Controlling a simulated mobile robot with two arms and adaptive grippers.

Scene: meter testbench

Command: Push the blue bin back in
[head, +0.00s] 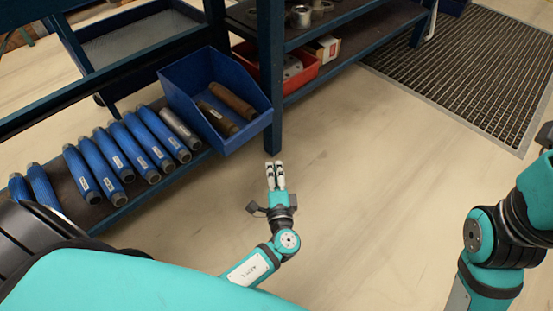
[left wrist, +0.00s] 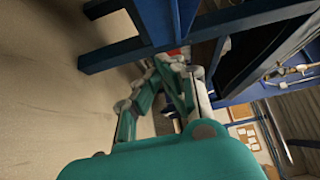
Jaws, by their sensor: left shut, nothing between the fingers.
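The blue bin (head: 241,134) sits on the lower shelf (head: 141,190) in the head view. It sticks out past the shelf's front edge, beside a dark blue upright post. Two brownish cylinders (head: 232,101) lie in it. My left gripper (head: 275,164) is in front of the shelf, to the right of and lower in the picture than the bin, with a visible gap between them. Its fingers are together and empty.
Several blue cylinders (head: 117,150) and a grey one (head: 180,128) lie left of the bin. A red bin (head: 304,74) stands behind the post (head: 270,70). A dark floor grate (head: 470,65) lies at upper right. The floor right of the gripper is clear.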

